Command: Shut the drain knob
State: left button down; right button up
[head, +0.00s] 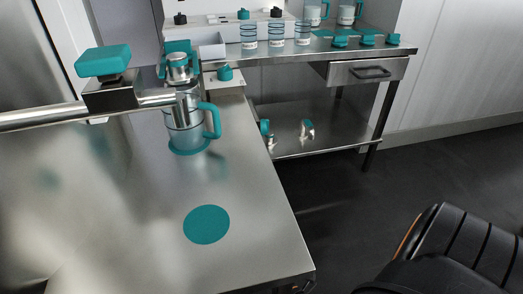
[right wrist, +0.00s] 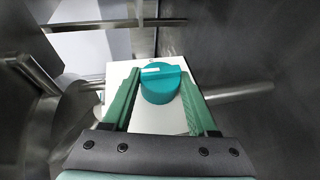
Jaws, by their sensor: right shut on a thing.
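In the right wrist view a round teal knob (right wrist: 160,84) with a white mark on its grip bar sits on a white plate (right wrist: 150,121). My right gripper (right wrist: 158,86) has its two green fingers on either side of the knob and is shut on it. Neither gripper shows in the head view, and my left gripper is in no view. Whether this knob also shows in the head view I cannot tell.
Metal pipes (right wrist: 236,91) run close around the knob. In the head view, a steel pipe with a teal handle (head: 103,60) reaches over a jug (head: 187,134) on the steel table. A side table (head: 290,52) holds jars and mugs.

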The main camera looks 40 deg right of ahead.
jog(key=shift+a, duration=0.1)
jog(key=o, duration=1.4)
jog(key=shift+c, duration=0.2)
